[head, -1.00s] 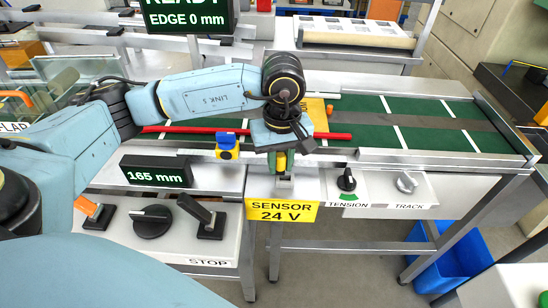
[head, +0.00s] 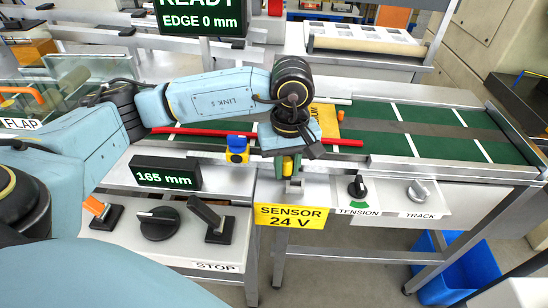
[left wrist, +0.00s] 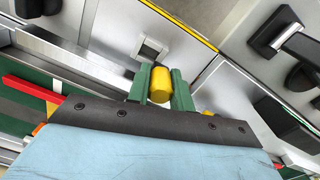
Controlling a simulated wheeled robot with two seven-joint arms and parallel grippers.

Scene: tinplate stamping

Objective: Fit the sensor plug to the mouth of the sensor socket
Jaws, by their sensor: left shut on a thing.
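My left gripper (head: 287,164) hangs just above and behind the sensor socket in the head view. In the left wrist view its green fingers (left wrist: 160,88) are shut on the yellow sensor plug (left wrist: 161,84). The sensor socket (left wrist: 151,50) is a small grey block with a dark square mouth, just beyond the plug in that view. In the head view the socket (head: 295,188) sits above the yellow "SENSOR 24 V" sign (head: 290,216). The plug and socket look apart in the wrist view. My right gripper is not in view.
A blue and yellow block (head: 237,149) sits on the rail left of my gripper. A red bar (head: 343,142) runs behind it along the green belt (head: 450,137). The tension knob (head: 356,186) is to the right; a "165 mm" display (head: 166,174) and levers are left.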

